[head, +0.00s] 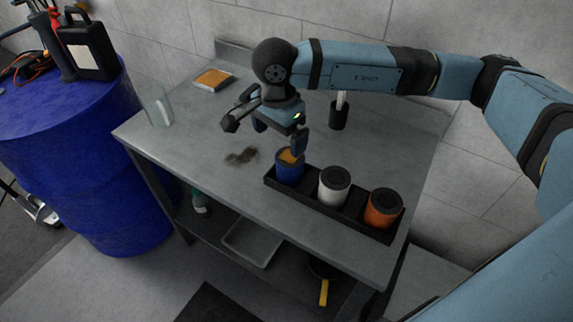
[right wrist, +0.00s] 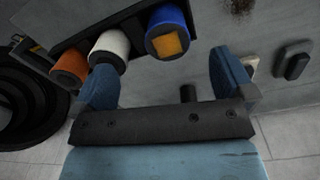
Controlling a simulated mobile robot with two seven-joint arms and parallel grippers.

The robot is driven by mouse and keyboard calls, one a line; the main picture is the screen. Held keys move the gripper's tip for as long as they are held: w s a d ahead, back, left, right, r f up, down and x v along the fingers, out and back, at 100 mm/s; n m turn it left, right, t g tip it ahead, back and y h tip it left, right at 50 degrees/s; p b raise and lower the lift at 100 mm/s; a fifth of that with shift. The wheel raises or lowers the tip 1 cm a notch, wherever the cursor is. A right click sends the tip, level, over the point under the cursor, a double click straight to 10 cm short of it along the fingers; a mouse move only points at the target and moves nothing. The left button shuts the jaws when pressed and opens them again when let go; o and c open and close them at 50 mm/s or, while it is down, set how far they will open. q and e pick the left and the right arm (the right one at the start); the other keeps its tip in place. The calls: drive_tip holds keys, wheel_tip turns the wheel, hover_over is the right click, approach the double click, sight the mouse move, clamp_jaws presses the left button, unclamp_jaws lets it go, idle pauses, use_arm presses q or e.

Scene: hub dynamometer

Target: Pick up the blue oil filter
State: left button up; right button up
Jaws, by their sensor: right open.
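The blue oil filter (head: 289,171) stands upright in the left end of a black tray (head: 272,183) on the metal table. An orange-yellow patch shows on its top. My right gripper (head: 280,133) is open and empty, just above and slightly behind the blue filter. In the right wrist view the blue filter (right wrist: 167,32) lies beyond the two blue fingers (right wrist: 166,80), roughly in line with the gap between them. The fingers do not close around it. My left gripper is not in view.
A white filter (head: 333,187) and an orange filter (head: 382,209) stand in the same tray. A dark cup (head: 339,115) stands behind, near my right arm. A glass jar (head: 156,106) and an orange-topped box (head: 213,80) are at the left. A dark stain marks the clear tabletop.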

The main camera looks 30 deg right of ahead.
sight(290, 163)
drive_tip(key=shift+h, duration=0.5)
drive_tip(key=d+f, duration=0.1)
drive_tip(key=f, duration=0.3)
drive_tip(key=w+d+f, duration=0.1)
drive_tip(key=f, duration=0.3)
drive_tip(key=d+f, duration=0.1)
drive_tip(key=f, duration=0.4)
drive_tip(key=shift+w+d, duration=0.3)
drive_tip(key=shift+w, duration=0.05)
drive_tip(key=shift+r, duration=0.1)
drive_tip(key=c, duration=1.1)
